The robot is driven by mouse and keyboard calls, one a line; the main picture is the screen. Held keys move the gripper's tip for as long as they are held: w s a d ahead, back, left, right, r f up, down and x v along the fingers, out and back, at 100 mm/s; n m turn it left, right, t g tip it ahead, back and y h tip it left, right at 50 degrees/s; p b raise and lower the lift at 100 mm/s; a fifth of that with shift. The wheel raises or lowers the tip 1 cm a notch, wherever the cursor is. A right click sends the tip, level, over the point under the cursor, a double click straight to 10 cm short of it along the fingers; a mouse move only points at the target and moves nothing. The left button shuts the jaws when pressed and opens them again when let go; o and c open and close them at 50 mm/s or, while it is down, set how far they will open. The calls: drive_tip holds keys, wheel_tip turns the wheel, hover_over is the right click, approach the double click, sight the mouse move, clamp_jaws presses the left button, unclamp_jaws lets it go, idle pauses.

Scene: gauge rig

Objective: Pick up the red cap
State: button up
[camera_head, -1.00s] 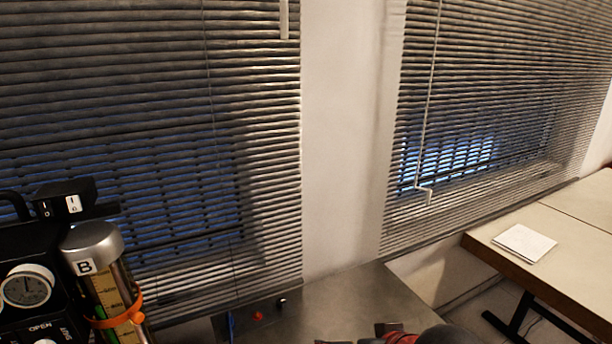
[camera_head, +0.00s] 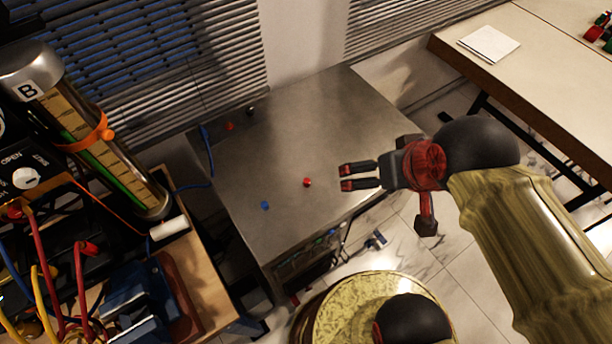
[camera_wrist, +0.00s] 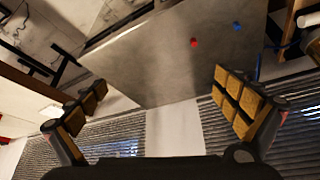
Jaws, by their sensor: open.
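A small blue cap (camera_head: 265,205) lies left of the red one, also in the wrist view (camera_wrist: 237,27). A small red piece (camera_head: 230,127) and a black piece (camera_head: 250,111) are at the table's back. A gauge rig with cylinder B (camera_head: 85,130) stands left; a pale table (camera_head: 540,50) stands right.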

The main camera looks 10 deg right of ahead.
sight(307, 181)
idle(0.5)
